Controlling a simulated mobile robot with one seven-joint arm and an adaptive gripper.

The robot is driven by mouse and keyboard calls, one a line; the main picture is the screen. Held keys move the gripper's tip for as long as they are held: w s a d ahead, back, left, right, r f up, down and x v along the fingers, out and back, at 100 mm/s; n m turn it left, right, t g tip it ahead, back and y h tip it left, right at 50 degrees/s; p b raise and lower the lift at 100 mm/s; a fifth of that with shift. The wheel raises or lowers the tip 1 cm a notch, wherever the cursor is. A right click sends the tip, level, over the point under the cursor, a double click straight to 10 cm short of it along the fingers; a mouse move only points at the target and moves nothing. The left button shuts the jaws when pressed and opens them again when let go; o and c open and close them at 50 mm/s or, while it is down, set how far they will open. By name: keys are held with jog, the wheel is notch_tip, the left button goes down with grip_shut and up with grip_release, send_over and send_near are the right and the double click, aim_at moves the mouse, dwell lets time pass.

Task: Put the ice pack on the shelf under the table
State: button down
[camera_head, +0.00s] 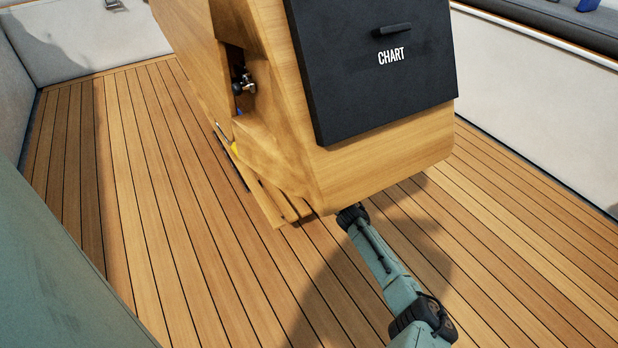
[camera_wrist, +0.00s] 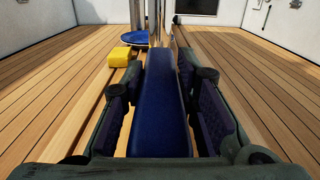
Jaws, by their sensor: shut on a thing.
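The ice pack is a long, flat, dark blue slab (camera_wrist: 160,118) in the middle of the wrist view. My gripper (camera_wrist: 163,84) is shut on it, with a dark pad on each side, and it points away from the camera. In the head view my arm reaches under the wooden table (camera_head: 385,150), whose body hides my gripper and the ice pack. The shelf under the table (camera_head: 267,207) shows as light wooden slats low at the table's left side. I cannot tell whether the ice pack touches the shelf.
A yellow block (camera_wrist: 119,57) lies ahead and left of the ice pack. A blue round thing (camera_wrist: 136,40) stands behind it, near upright metal posts (camera_wrist: 157,22). A black panel marked CHART (camera_head: 370,60) is on the table's end. The planked floor (camera_head: 130,220) is clear at left.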

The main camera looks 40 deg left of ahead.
jog(key=shift+f+b, duration=0.5)
jog(key=shift+f, duration=1.1)
jog(key=shift+f, duration=0.1)
jog(key=shift+f, duration=0.15)
jog(key=c, duration=1.2)
grip_release()
jog(key=shift+c, duration=0.2)
jog(key=shift+d+r, duration=0.2)
jog(key=shift+r, duration=0.05)
jog(key=p+v, duration=0.4)
jog(key=v, duration=0.7)
jog(key=shift+s+d, duration=0.25)
jog(key=shift+d, duration=0.05)
